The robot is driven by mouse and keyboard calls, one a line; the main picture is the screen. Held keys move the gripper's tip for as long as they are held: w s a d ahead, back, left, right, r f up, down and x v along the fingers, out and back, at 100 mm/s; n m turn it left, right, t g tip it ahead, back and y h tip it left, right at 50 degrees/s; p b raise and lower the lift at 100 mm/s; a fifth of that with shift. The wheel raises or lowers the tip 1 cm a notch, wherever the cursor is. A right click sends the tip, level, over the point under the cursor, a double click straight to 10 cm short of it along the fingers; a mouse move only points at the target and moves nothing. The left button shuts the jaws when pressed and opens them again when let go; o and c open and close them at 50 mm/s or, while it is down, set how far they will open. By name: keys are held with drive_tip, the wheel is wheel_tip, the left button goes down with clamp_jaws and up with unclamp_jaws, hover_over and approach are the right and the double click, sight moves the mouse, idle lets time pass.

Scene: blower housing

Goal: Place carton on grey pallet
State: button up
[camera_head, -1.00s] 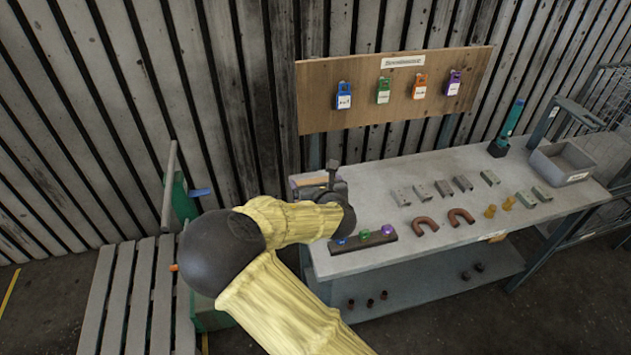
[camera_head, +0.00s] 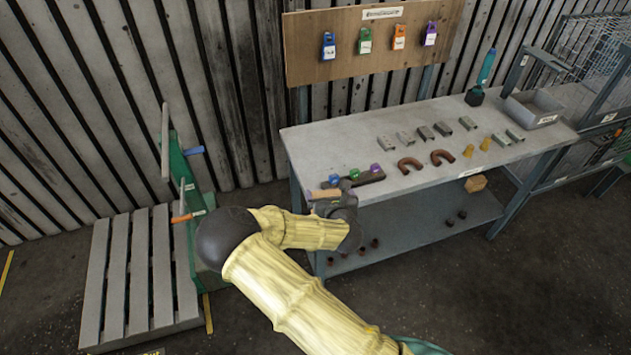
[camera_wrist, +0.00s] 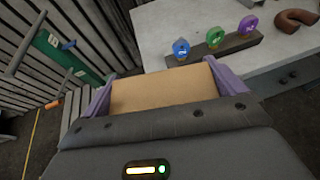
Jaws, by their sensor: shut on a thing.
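The tan carton (camera_wrist: 165,90) is held between the two purple fingers of my gripper (camera_wrist: 162,82) in the wrist view. In the head view my gripper (camera_head: 328,194) is at the left front edge of the workbench, and the carton is mostly hidden there by the gripper and arm. The grey slatted pallet (camera_head: 138,275) lies on the floor at the left, apart from my gripper. Part of it also shows at the left of the wrist view.
A green stand (camera_head: 185,165) with blue and orange handles rises at the pallet's right side.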

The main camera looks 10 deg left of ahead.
drive_tip(key=s+d+f+m+h+b, duration=0.2)
drive_tip(key=s+d+f, duration=0.3)
drive_tip(key=d+f, duration=0.6)
drive_tip(key=s+d+f+m+t+h+b, duration=0.1)
drive_tip(key=s+d+f+m+h+b, duration=0.1)
drive_tip(key=d+f, duration=0.9)
drive_tip(key=s+d+h+b, duration=0.1)
drive_tip(key=s+d+b, duration=0.1)
drive_tip(key=s+d, duration=0.1)
drive_tip(key=shift+d+f, duration=0.2)
